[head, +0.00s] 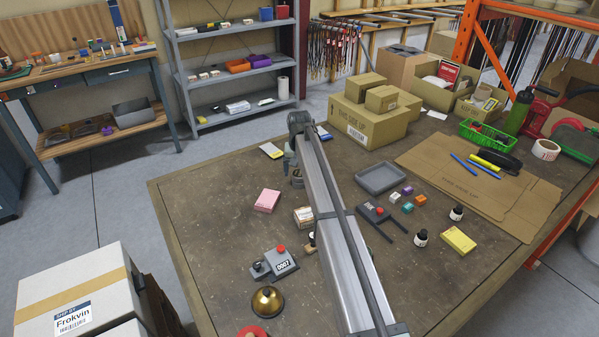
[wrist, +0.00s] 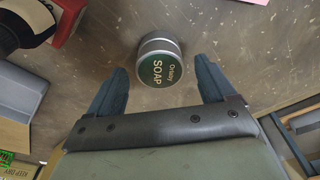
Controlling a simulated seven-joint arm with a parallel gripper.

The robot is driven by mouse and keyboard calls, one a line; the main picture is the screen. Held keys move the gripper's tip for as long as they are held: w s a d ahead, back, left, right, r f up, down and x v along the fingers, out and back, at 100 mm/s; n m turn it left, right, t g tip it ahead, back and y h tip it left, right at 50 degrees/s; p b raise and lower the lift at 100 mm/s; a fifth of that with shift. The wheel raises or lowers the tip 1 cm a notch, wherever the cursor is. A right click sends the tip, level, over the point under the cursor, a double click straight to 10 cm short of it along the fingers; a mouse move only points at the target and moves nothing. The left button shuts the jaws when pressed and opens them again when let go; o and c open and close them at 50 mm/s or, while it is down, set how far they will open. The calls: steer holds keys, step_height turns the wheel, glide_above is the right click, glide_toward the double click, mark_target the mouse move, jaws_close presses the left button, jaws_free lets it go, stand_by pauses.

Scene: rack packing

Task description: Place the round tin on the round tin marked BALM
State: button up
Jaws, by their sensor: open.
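A round tin (wrist: 158,62) with a silver rim and a dark green lid reading SOAP shows in the wrist view. It stands on the table ahead of and between the fingers of my gripper (wrist: 162,76). The gripper is open, with clear gaps on both sides of the tin. No tin marked BALM can be made out in either view.
A pink box (head: 267,200), a small labelled box (head: 304,216), a grey device with a red button (head: 275,263) and a brass bell (head: 267,300) lie left of my arm. A grey tray (head: 381,178) is to its right. Cardboard boxes (head: 368,123) stand behind.

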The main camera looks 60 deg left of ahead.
mark_target(300, 176)
step_height(300, 176, up, 11)
steer(key=d, duration=0.1)
steer(key=shift+s, duration=0.4)
steer(key=shift+w+d, duration=0.1)
steer(key=shift+d, duration=0.05)
